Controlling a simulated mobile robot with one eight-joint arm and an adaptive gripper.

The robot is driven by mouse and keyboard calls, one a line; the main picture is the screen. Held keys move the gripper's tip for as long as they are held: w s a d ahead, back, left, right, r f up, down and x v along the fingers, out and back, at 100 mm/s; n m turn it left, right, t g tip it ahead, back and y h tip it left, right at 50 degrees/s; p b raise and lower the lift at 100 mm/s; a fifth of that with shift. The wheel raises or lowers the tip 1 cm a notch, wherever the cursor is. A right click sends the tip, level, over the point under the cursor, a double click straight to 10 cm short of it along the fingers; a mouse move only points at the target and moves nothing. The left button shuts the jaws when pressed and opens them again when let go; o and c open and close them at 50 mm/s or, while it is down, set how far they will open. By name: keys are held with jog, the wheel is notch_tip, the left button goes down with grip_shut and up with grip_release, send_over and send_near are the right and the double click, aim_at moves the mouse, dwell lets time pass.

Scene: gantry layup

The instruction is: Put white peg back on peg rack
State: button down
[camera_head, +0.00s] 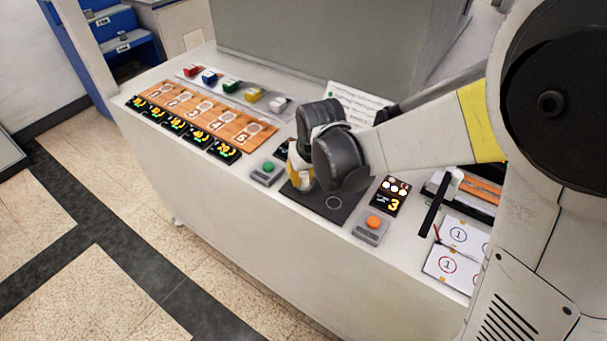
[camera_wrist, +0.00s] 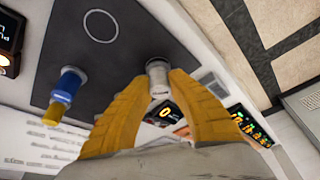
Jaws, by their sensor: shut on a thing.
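My gripper (camera_wrist: 158,88) has yellow fingers, shut on a white peg (camera_wrist: 157,68) in the wrist view. The peg is at or just above the edge of a dark pad (camera_wrist: 125,55); I cannot tell whether it touches. In the head view my gripper (camera_head: 301,176) is low over the left part of the same pad (camera_head: 322,208), and my wrist hides much of it. An orange-brown board (camera_head: 240,125) with several numbered places lies to the left. Behind it a pale strip (camera_head: 216,89) bears red, blue, green, yellow and white pieces. I cannot tell which is the peg rack.
A blue and yellow piece (camera_wrist: 63,92) stands on the pad near my gripper. A green button box (camera_head: 267,173) and an orange button box (camera_head: 372,225) flank the pad. Several black displays (camera_head: 186,130) line the table's front edge. Marked cards (camera_head: 447,270) lie at right.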

jog(key=shift+f, duration=0.15)
jog(key=c, duration=1.4)
grip_release()
jog(key=shift+f, duration=0.15)
jog(key=shift+r, duration=0.3)
jog(key=p+v, duration=0.5)
jog(key=v, duration=0.7)
jog(key=s+d+r+m+t, duration=0.1)
jog(key=s+d+r, duration=0.1)
jog(key=s+d, duration=0.2)
jog(key=s+d+r+m+t, duration=0.1)
jog(key=s+d, duration=0.4)
jog(key=s+d+r+m+t+h, duration=0.1)
jog(key=s+d+r, duration=0.1)
jog(key=s+d, duration=0.3)
jog(key=shift+d+r, duration=0.2)
jog(key=shift+r, duration=0.1)
